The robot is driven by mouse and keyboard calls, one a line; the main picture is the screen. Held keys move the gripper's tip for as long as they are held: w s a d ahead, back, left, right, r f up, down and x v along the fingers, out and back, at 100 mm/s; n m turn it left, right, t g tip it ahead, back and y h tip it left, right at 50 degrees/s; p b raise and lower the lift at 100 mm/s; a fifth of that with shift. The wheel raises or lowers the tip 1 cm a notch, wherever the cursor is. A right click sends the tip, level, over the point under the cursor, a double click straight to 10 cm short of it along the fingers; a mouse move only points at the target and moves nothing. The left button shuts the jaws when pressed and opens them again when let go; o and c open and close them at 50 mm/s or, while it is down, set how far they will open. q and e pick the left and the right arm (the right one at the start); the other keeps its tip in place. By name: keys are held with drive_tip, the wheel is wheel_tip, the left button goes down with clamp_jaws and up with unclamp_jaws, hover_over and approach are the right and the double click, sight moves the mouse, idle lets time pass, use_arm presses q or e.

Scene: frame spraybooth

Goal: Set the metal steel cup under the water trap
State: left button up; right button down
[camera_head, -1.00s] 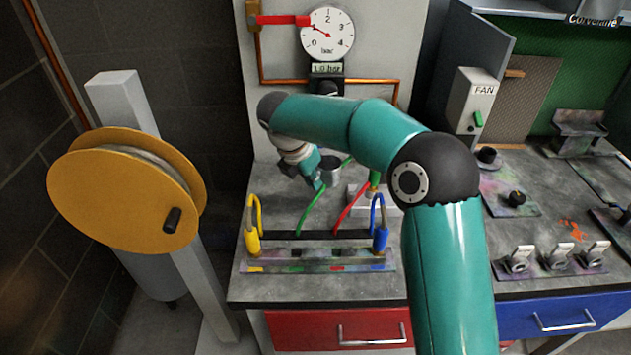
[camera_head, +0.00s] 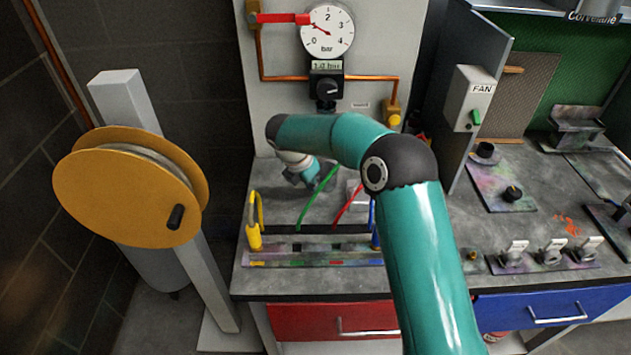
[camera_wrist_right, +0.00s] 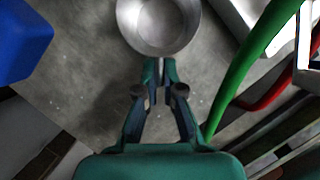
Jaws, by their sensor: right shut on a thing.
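The metal steel cup (camera_wrist_right: 160,25) shows at the top of the right wrist view, its open top facing the camera. My right gripper (camera_wrist_right: 160,92) is shut on a narrow part at the cup's near side, probably a handle. The cup looks empty. In the head view, my right gripper (camera_head: 303,178) is low over the back of the grey bench, and my arm hides the cup. I cannot tell there whether the cup touches the bench. I cannot make out the water trap for sure; my arm covers part of the area below the gauge panel. My left gripper is not in view.
Green (camera_head: 318,198) and red (camera_head: 348,205) hoses rise close to the right of my gripper. A hose rack (camera_head: 300,260) lies along the bench front. The regulator (camera_head: 326,85) and copper pipe (camera_head: 285,79) are on the panel behind. A yellow reel (camera_head: 125,190) stands left.

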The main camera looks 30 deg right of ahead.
drive_tip(key=c, duration=1.3)
unclamp_jaws()
drive_tip(key=v, duration=1.2)
drive_tip(key=shift+s, duration=0.2)
